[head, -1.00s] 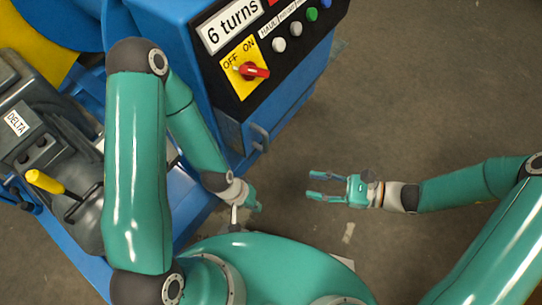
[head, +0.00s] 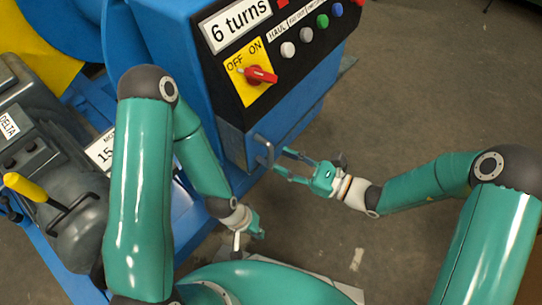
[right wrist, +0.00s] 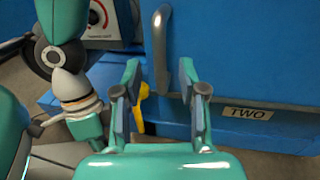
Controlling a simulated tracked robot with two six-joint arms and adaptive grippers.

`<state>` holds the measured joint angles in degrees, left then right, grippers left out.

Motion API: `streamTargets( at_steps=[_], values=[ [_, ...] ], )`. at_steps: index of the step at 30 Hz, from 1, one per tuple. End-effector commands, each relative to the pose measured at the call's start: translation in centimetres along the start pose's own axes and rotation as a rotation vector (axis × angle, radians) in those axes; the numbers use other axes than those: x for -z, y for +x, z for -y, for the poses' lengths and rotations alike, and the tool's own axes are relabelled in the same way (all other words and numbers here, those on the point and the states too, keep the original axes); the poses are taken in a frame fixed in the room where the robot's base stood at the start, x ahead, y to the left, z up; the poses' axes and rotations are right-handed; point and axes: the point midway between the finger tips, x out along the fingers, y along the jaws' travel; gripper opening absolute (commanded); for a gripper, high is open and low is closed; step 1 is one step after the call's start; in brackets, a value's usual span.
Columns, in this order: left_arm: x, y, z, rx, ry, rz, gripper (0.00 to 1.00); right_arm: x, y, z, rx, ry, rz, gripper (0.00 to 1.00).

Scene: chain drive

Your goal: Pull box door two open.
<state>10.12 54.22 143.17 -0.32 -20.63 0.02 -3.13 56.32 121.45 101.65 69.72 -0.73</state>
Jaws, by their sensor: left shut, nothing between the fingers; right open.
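Box door two (right wrist: 245,60) is a blue panel with a grey bar handle (right wrist: 163,45). A "TWO" label (right wrist: 248,113) sits below and to the right of the handle. The door looks shut. In the head view the handle (head: 264,150) stands out at the lower corner of the blue cabinet. My right gripper (head: 280,167) is open and empty, its fingertips close to the handle. In the right wrist view its fingers (right wrist: 159,80) show on either side of the handle; contact cannot be told. My left gripper (head: 259,231) is shut and empty, lower down.
Above the door is a control panel (head: 290,70) with a red switch (head: 260,75) and several buttons. A grey machine with a yellow-handled lever (head: 30,190) stands at the left. The floor (head: 420,100) to the right is clear.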

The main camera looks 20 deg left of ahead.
Motion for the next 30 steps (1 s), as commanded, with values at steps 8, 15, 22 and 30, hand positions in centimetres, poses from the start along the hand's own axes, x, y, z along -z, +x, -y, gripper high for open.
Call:
streamTargets(
  at_steps=[8,15,22,30],
  values=[
    [0.0,1.0,0.4,0.0,0.0,0.0,0.0,0.1,3.9,0.0,-0.001,-0.001,0.001,0.41],
    [0.0,1.1,0.4,0.0,0.0,0.0,0.0,0.0,4.6,0.0,0.0,0.001,0.0,0.41],
    [0.0,1.1,0.4,0.0,0.0,0.0,0.0,0.0,4.6,0.0,0.0,0.001,0.0,0.31],
    [0.0,1.1,0.4,0.0,0.0,0.0,0.0,0.0,4.6,0.0,-0.001,0.0,0.0,0.0]
  ],
)
